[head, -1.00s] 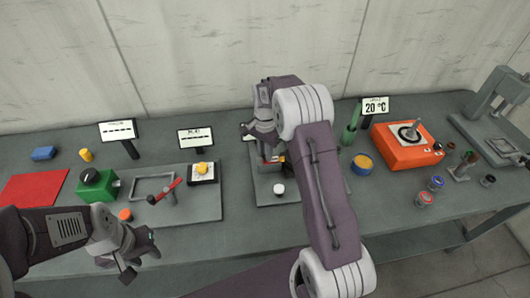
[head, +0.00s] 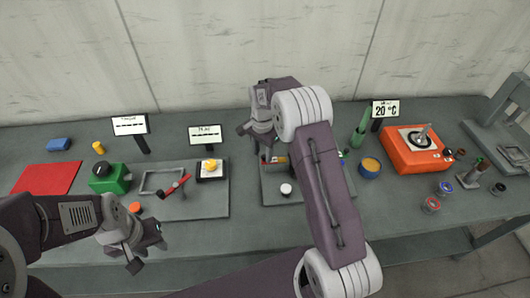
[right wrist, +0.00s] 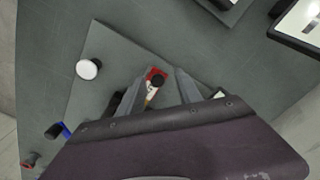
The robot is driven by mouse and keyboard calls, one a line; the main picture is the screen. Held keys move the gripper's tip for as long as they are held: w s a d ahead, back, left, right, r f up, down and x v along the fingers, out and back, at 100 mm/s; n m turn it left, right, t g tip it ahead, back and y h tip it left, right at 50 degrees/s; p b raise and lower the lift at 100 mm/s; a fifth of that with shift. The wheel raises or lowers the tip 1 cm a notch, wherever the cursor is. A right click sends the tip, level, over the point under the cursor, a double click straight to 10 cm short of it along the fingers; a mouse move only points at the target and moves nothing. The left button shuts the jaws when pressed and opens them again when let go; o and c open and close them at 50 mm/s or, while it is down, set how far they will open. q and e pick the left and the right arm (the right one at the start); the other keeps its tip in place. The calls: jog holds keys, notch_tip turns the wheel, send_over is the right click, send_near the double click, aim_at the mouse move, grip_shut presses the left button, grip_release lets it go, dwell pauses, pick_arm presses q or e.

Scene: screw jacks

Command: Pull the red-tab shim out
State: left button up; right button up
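My right gripper (head: 254,142) hangs over the right-hand grey plate (head: 275,196), fingers apart. In the right wrist view its open fingers (right wrist: 160,80) stand either side of a small red piece (right wrist: 151,72) with a black round top and a pale part below it. This may be the red-tab shim or part of its fixture; I cannot tell which. Nothing appears gripped, and my arm hides much of the fixture in the head view. A white round knob (head: 286,189) stands on the same plate. My left gripper (head: 149,252) is open and empty at the table's front edge.
A red mat (head: 48,178) lies far left.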

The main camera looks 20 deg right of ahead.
jog(key=shift+a, duration=0.1)
notch_tip(320, 180, up, 9)
dwell(0.5)
